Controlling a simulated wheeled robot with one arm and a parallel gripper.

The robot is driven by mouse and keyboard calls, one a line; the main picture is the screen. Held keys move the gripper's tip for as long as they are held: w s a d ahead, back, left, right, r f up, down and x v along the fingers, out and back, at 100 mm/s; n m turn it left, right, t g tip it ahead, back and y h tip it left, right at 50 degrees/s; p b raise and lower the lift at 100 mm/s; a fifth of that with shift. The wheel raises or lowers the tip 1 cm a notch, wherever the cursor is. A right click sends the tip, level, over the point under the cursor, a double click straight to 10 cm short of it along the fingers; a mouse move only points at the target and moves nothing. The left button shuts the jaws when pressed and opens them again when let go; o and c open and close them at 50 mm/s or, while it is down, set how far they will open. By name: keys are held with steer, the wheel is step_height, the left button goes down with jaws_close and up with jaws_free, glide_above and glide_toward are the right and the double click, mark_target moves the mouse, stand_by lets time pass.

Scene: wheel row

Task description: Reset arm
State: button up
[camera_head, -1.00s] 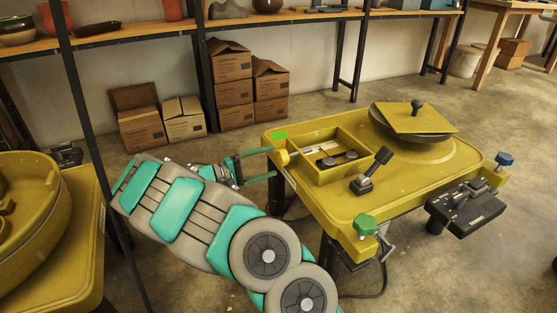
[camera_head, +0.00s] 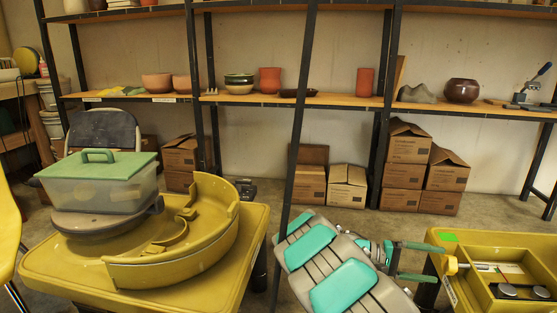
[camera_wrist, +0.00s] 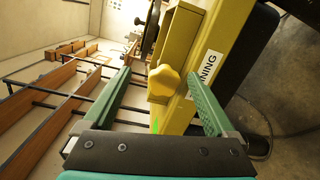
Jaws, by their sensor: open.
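My gripper (camera_head: 413,261) is at the lower right in the head view, at the end of my grey and teal arm, beside the left end of a yellow wheel table (camera_head: 450,290). In the wrist view my gripper (camera_wrist: 158,100) is open, with its two green fingers wide apart. A yellow knob (camera_wrist: 166,82) on the table's end shows between the fingers, which do not close on it. The knob also shows in the head view (camera_head: 452,265) just right of the fingertips. Nothing is held.
Another yellow wheel table (camera_head: 180,285) at left bears a splash pan (camera_head: 190,262) and a green-lidded clear box (camera_head: 100,185). Shelves with pots (camera_head: 270,80) line the wall, with cardboard boxes (camera_head: 405,165) beneath. A dark shelf post (camera_head: 296,130) stands near my arm.

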steer(key=s+a+r+m+g+y, duration=0.15)
steer(key=s+y, duration=0.25)
steer(key=s, duration=0.5)
steer(key=s+a+r+m+y, duration=0.1)
steer(key=s+a+r+y, duration=0.2)
steer(key=s, duration=0.6)
steer(key=s+a+f+n+t+y, duration=0.2)
steer(key=s+a+y, duration=0.3)
steer(key=s+a, duration=0.45)
steer(key=s+a+f+n+t+y, duration=0.25)
steer(key=s+a+y, duration=0.3)
steer(key=a, duration=0.75)
step_height(320, 180, up, 13)
steer(key=m+p, duration=0.1)
steer(key=p, duration=1.2)
steer(key=shift+s+h, duration=0.2)
steer(key=shift+h, duration=0.15)
steer(key=shift+d, duration=0.2)
